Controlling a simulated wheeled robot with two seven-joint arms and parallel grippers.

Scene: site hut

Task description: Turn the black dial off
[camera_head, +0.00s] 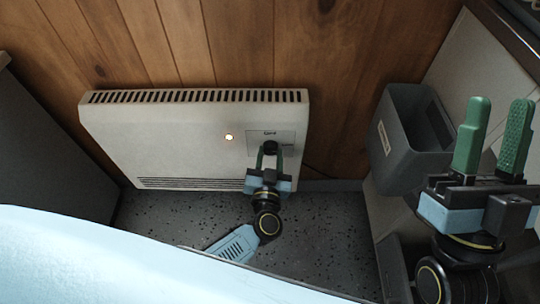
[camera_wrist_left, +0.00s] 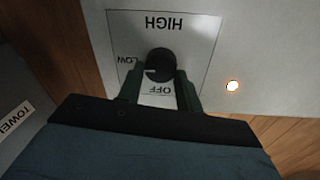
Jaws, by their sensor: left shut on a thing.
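The black dial (camera_head: 270,147) is on a white panel at the right side of a white wall heater (camera_head: 180,130). In the left wrist view, the dial (camera_wrist_left: 161,63) sits among the upside-down words HIGH at the top, LOW at the left and OFF at the bottom. A small pale mark on it lies at its left side, near LOW. My left gripper (camera_head: 270,154) is shut on the dial, with one green finger on each side. My right gripper (camera_head: 493,135) is open and empty at the right, its green fingers apart.
A small light (camera_head: 228,137) glows on the heater, left of the dial panel. A grey bin (camera_head: 398,150) with a label stands at the right, between the heater and my right gripper. Speckled floor (camera_head: 315,235) is clear below the heater.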

